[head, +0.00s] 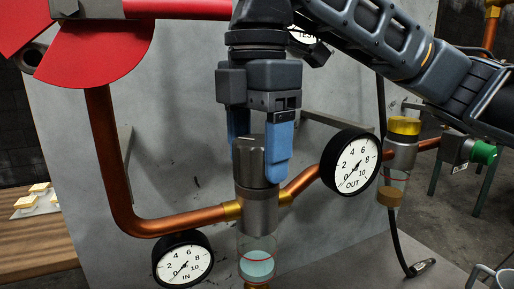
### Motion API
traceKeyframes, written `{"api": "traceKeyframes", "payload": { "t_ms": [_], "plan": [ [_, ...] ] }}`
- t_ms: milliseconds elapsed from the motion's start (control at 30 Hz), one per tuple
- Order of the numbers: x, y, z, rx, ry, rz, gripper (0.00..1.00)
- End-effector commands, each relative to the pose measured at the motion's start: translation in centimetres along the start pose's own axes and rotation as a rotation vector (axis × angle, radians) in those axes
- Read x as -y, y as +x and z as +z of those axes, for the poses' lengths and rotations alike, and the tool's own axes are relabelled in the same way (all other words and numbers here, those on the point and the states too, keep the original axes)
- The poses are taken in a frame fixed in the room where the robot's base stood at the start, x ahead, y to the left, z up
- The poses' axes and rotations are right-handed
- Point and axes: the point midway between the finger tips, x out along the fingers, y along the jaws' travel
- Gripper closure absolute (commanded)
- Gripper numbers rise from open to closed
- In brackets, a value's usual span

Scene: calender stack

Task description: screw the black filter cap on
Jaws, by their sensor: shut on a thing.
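The dark filter cap (257,168) is a ribbed cylinder in the middle of the head view. It is upright, in line with the grey metal filter body (258,212), and looks in contact with its top. I cannot tell how far the threads are engaged. A clear bowl (257,262) with pale liquid and a red line hangs below the body. My gripper (261,158) points straight down from above, its two blue fingers shut on the cap's upper part. The right finger covers part of the cap; the left finger is partly behind it.
Copper pipe (160,223) joins the body on both sides. The IN gauge (183,262) is lower left; the OUT gauge (351,162) is close right of my gripper. A red part (100,50) is upper left. A yellow-topped unit (404,126) and green knob (484,153) stand right.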

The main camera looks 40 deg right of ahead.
Motion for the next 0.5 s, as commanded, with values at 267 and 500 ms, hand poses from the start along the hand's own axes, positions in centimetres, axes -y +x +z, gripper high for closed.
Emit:
{"api": "traceKeyframes", "payload": {
  "t_ms": [267, 500],
  "plan": [
    [0.00, -0.06, 0.00, 0.000, 0.005, 0.000, 0.66],
    [0.02, -0.25, -0.02, -0.001, 0.114, -0.001, 0.66]
  ]
}}
